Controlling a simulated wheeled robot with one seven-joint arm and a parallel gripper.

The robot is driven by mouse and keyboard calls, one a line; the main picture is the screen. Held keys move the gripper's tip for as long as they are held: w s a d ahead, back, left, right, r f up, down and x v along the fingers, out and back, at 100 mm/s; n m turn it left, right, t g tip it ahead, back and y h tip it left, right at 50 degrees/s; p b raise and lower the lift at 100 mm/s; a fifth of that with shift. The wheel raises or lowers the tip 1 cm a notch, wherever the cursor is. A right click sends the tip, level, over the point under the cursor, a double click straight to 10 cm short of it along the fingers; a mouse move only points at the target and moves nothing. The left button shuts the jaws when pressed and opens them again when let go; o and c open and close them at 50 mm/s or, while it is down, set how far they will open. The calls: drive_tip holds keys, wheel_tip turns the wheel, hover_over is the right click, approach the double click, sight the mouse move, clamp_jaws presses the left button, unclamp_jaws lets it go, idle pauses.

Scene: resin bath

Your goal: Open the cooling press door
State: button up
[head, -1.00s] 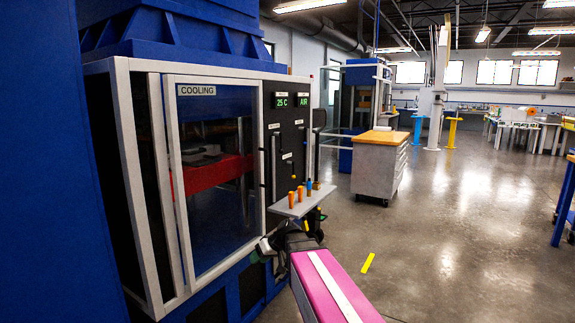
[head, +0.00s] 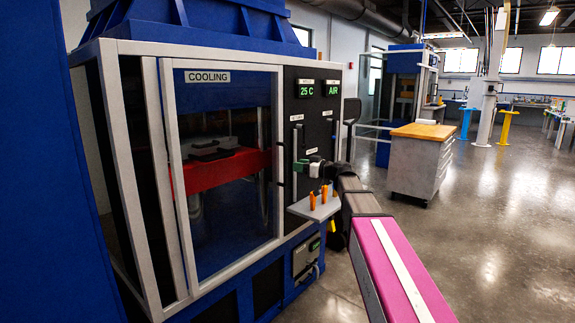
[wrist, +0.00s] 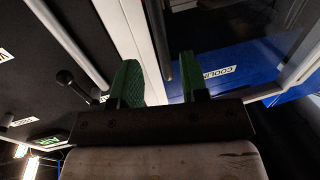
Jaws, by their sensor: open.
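The cooling press (head: 95,60) stands at the left in the head view. Its glass door (head: 225,225) has a pale frame and a COOLING label, and it is shut. My gripper (head: 300,166) is at the door's right edge, in front of the black control panel. In the wrist view my gripper (wrist: 158,85) has its two green fingers apart, with the pale door frame (wrist: 138,30) behind them. A dark upright bar (wrist: 160,42) shows between the fingers, seemingly the door handle. I cannot tell whether they touch it.
A small shelf (head: 318,208) with orange-handled tools sticks out below my gripper. A grey cabinet with a wooden top (head: 418,165) stands to the right. The floor (head: 500,240) at the right is clear.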

hover_over(285, 182)
drive_tip(key=shift+w, duration=0.4)
drive_tip(key=shift+c, duration=0.3)
clamp_jaws()
drive_tip(key=shift+s+d, duration=0.1)
